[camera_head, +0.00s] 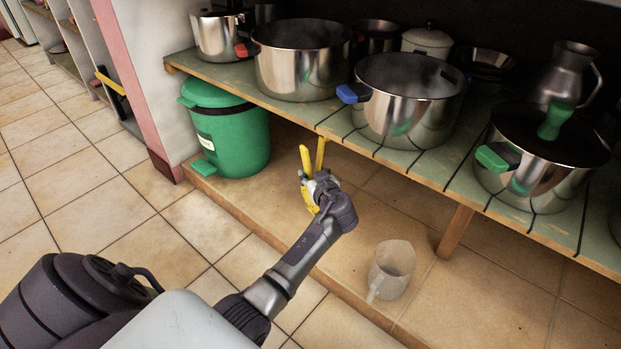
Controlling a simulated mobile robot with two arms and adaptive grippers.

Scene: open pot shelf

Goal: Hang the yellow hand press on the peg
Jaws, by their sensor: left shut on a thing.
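The yellow hand press (305,160) is in my left gripper (313,184), just in front of the shelf's front edge. Its two yellow arms point up, one to the left and one beside the shelf edge; more yellow shows below the fingers. My left gripper is shut on it, and the fingers and wrist hide part of its body. I cannot make out the peg. My right gripper is not in view.
A green shelf (366,146) carries several steel pots, including one with a blue handle (411,96). A green bin (232,135) stands under its left end. A translucent jug (391,268) stands on the tiled ledge below. A wooden leg (455,232) supports the shelf.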

